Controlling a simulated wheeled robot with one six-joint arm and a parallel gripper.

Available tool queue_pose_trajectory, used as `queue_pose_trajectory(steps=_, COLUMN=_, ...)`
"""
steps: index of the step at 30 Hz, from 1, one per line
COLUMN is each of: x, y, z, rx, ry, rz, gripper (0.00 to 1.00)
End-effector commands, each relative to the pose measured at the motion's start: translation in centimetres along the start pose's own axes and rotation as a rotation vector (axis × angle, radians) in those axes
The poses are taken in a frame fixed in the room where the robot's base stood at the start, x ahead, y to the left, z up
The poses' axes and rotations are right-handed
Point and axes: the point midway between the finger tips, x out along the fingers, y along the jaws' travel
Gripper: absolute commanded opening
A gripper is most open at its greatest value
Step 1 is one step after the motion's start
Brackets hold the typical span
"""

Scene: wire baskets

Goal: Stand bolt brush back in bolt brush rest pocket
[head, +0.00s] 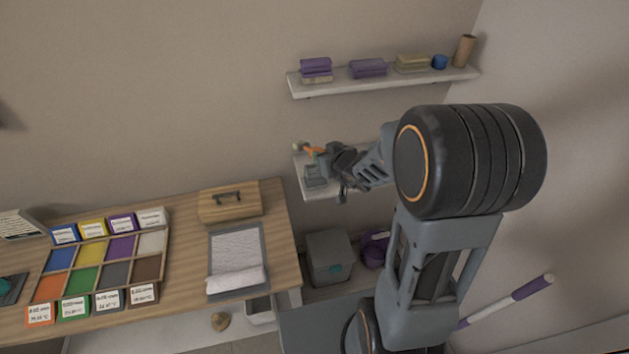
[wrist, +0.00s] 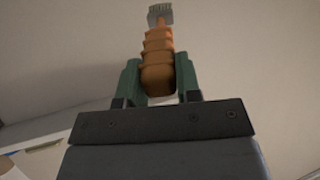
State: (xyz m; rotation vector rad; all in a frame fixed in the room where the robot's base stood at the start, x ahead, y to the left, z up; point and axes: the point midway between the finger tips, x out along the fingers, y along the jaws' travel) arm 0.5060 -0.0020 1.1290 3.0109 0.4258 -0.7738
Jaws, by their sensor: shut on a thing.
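The bolt brush (wrist: 158,55) has an orange ribbed handle and a grey bristle head that points away from my gripper. My gripper (wrist: 159,85) is shut on the handle, with a green finger on each side. In the head view the brush (head: 308,149) shows small and orange at the tip of my gripper (head: 322,152), above the lower wall shelf. A grey holder (head: 315,176) sits on that shelf below the brush, apart from it. I cannot tell if this is the rest pocket. My arm hides the shelf's right part.
The lower shelf (head: 299,161) is partly covered by my arm. An upper shelf (head: 378,85) carries purple stacks, a blue item and a brown cup. The wooden bench (head: 190,233) at left holds a colour-sorted tray and a wooden box (head: 229,203). A grey bin (head: 329,257) stands below.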

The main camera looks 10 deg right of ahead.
Motion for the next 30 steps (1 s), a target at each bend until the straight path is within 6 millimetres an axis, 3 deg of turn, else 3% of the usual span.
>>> queue_pose_trajectory(steps=6, x=0.2, y=0.0, z=0.4, rx=0.000, ry=0.001, rz=-0.001, gripper=0.00)
queue_pose_trajectory(steps=18, x=2.8, y=0.3, z=5.0, rx=0.000, ry=0.000, rz=-0.001, gripper=0.00)
queue_pose_trajectory(steps=30, x=2.5, y=0.2, z=4.4, rx=0.000, ry=0.001, rz=-0.001, gripper=0.00)
